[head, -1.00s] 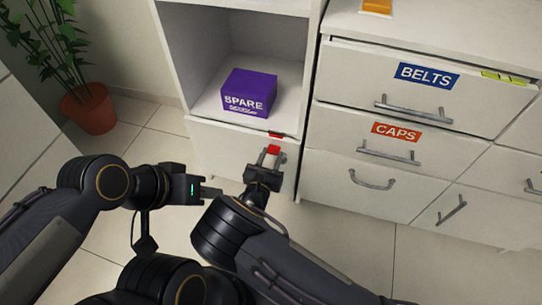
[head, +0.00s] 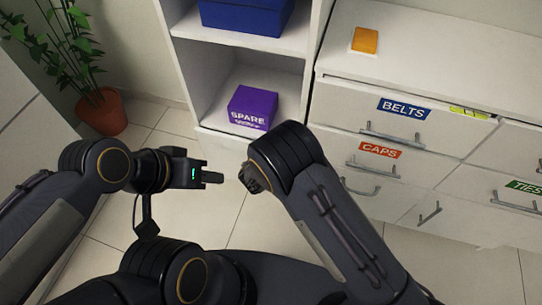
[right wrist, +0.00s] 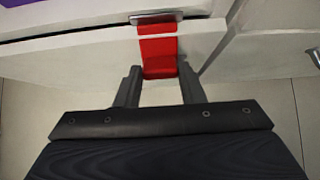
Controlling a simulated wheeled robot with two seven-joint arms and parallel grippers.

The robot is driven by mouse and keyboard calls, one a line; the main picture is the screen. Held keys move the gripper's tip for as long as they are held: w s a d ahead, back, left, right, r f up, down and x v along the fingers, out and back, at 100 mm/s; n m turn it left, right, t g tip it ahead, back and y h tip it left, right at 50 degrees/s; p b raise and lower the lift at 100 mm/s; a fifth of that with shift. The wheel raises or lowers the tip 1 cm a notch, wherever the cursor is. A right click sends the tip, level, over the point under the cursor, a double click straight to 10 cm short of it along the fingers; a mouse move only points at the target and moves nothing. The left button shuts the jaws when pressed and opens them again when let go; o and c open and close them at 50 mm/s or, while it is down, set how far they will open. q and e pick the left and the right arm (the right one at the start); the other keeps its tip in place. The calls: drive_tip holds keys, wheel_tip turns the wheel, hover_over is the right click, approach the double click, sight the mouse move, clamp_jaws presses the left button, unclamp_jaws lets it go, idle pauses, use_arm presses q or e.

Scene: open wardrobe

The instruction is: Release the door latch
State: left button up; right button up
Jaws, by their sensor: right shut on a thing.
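The red latch (right wrist: 158,50) shows in the right wrist view at the upper edge of a white door panel (right wrist: 80,55), with a grey metal plate (right wrist: 156,17) just above it. My right gripper (right wrist: 158,75) has a finger on each side of the latch's lower end and is shut on it. A dark gap line runs between the panel and the white shelf edge above. In the head view my right arm hides the latch and most of the right gripper. My left gripper (head: 212,178) hangs apart from the cabinet, seen side-on, so its opening is unclear.
A purple SPARE box (head: 252,107) sits on the low shelf, with a blue box (head: 245,14) on the shelf above. Labelled drawers (head: 400,128) stand at right. A potted plant (head: 102,112) is at left. Floor in front is tiled.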

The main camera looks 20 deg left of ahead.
drive_tip(key=r+g+p, duration=0.1)
drive_tip(key=p, duration=0.1)
drive_tip(key=shift+w+r+g+p, duration=0.2)
drive_tip(key=shift+g+p, duration=0.1)
drive_tip(key=shift+p, duration=0.1)
use_arm(q)
drive_tip(key=shift+r+p, duration=0.5)
drive_tip(key=shift+r, duration=2.05)
use_arm(e)
drive_tip(key=shift+g, duration=0.3)
drive_tip(key=shift+f, duration=0.1)
drive_tip(key=o, duration=1)
use_arm(q)
drive_tip(key=shift+r+p, duration=0.55)
use_arm(e)
drive_tip(key=shift+v, duration=3.95)
drive_tip(key=shift+d, duration=0.1)
